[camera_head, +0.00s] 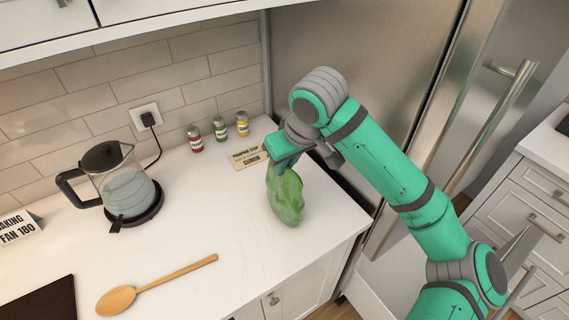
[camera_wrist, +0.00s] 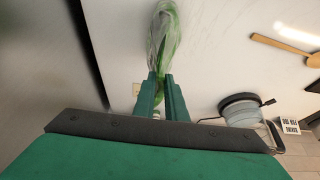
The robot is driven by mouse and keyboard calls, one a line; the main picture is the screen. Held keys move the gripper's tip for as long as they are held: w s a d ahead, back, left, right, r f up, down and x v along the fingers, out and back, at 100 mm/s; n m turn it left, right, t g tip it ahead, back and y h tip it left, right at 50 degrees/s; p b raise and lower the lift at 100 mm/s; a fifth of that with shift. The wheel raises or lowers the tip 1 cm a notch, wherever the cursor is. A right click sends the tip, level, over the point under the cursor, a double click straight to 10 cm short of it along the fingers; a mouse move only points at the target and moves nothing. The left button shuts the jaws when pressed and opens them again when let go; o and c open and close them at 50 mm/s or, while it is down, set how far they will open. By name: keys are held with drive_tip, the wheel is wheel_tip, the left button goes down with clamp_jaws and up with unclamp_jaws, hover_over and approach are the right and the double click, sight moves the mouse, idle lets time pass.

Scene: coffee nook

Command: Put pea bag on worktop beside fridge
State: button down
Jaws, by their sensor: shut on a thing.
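The green pea bag (camera_head: 286,196) hangs from my gripper (camera_head: 284,163) over the right end of the white worktop (camera_head: 220,225), beside the steel fridge (camera_head: 345,55). My gripper is shut on the bag's top. In the wrist view the bag (camera_wrist: 165,35) extends beyond the two fingers (camera_wrist: 161,92), which pinch its near end. I cannot tell whether the bag's bottom touches the worktop. The fridge front stands to the right of the worktop, partly hidden by my arm.
A glass kettle (camera_head: 122,183) stands at the left. Several small spice jars (camera_head: 220,128) and a recipe card (camera_head: 248,157) are near the back wall. A wooden spoon (camera_head: 155,285) lies in front. The worktop's middle is clear.

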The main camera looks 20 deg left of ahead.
drive_tip(key=c, duration=1.8)
unclamp_jaws()
drive_tip(key=v, duration=1.2)
